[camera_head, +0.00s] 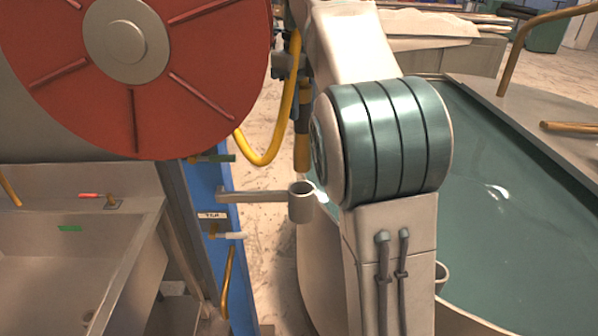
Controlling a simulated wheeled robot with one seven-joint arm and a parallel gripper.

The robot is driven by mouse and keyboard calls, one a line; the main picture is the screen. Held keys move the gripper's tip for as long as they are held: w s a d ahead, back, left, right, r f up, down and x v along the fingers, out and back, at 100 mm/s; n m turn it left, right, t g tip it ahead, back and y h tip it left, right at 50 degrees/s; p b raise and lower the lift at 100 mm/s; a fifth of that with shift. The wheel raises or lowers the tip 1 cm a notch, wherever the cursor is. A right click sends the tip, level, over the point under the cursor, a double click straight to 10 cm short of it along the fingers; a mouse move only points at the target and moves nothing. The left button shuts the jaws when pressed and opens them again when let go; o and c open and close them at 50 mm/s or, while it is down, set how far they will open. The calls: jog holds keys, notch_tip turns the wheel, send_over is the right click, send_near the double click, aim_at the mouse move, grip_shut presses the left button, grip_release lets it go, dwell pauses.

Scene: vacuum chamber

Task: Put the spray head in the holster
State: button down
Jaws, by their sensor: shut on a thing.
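The spray head (302,145) has a dark upper body and an orange-brown lower end. It hangs nearly upright just left of my arm's teal joint, with a yellow hose looping down beside it. The holster is a grey open cup (301,206) on the end of a flat metal bracket. The spray head's lower end appears right above the cup in this view; the distance in depth is unclear. My gripper (287,66) shows only as a small dark part at the spray head's upper end, shut on it. My arm hides most of the gripper.
A large red reel (133,70) fills the upper left, above a metal sink (65,245). A blue post (215,185) with small valves stands beside the bracket. A large teal-surfaced tank (500,215) lies right of my arm.

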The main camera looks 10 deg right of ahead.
aim_at(301, 160)
notch_tip(301, 160, down, 13)
jog(key=shift+f, duration=0.2)
dwell(0.3)
jog(key=c, duration=1.5)
grip_release()
jog(key=shift+f, duration=0.2)
jog(key=o, duration=0.4)
jog(key=shift+o, duration=0.2)
notch_tip(301, 160, up, 12)
jog(key=shift+r, duration=0.2)
